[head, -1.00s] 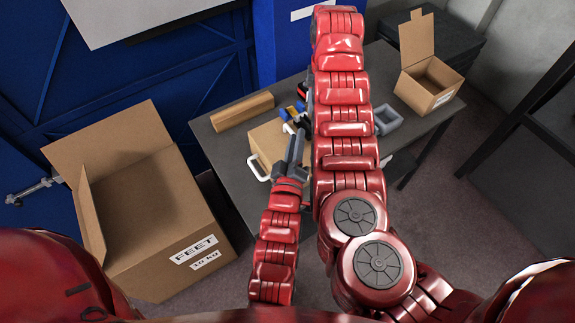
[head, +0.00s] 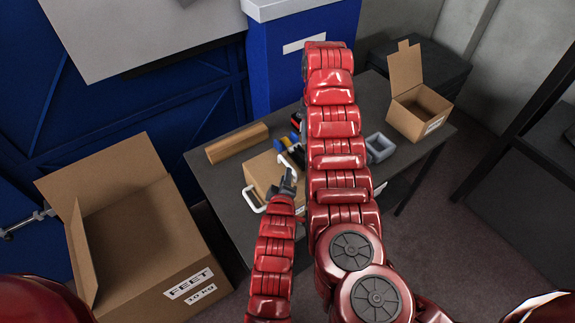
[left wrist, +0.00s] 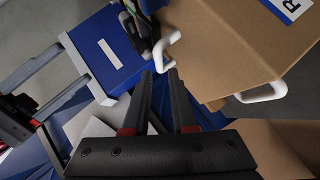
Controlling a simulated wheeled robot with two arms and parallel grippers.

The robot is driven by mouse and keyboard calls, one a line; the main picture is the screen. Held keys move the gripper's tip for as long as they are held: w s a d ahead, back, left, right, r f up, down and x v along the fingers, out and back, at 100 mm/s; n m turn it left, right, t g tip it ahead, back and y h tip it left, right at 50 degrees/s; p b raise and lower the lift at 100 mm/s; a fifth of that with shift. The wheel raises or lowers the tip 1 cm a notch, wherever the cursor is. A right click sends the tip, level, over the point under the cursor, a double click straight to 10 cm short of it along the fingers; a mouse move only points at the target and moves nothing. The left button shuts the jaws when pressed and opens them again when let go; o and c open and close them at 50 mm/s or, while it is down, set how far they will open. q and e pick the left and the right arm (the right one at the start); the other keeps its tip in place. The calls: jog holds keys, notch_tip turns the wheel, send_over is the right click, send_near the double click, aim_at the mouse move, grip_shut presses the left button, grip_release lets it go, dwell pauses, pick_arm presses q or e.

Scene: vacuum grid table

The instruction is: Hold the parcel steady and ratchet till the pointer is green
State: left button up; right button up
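The parcel is a brown box (head: 262,172) on the grey table, partly covered by my left gripper. It has white handles, one at its left front (head: 252,200) and one near my left gripper. In the left wrist view the parcel (left wrist: 235,45) fills the upper right, with a handle (left wrist: 174,37) just beyond my fingertips. My left gripper (head: 289,176) is open beside that handle, its fingers (left wrist: 161,73) apart; I cannot tell whether they touch it. Small blue, yellow and red parts (head: 296,128) lie behind the parcel, partly hidden. No pointer is readable.
A brown bar (head: 238,143) lies at the table's back left. A grey open tray (head: 379,147) and an open carton (head: 418,112) are on the right. A large open carton (head: 190,245) stands left of the table (head: 222,192). A blue cabinet (head: 300,75) stands behind.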

aim_at(288, 164)
pick_arm(q)
jog(key=x, duration=0.7)
jog(key=shift+w, duration=0.3)
jog(key=shift+f, duration=0.1)
grip_shut()
dwell(1.0)
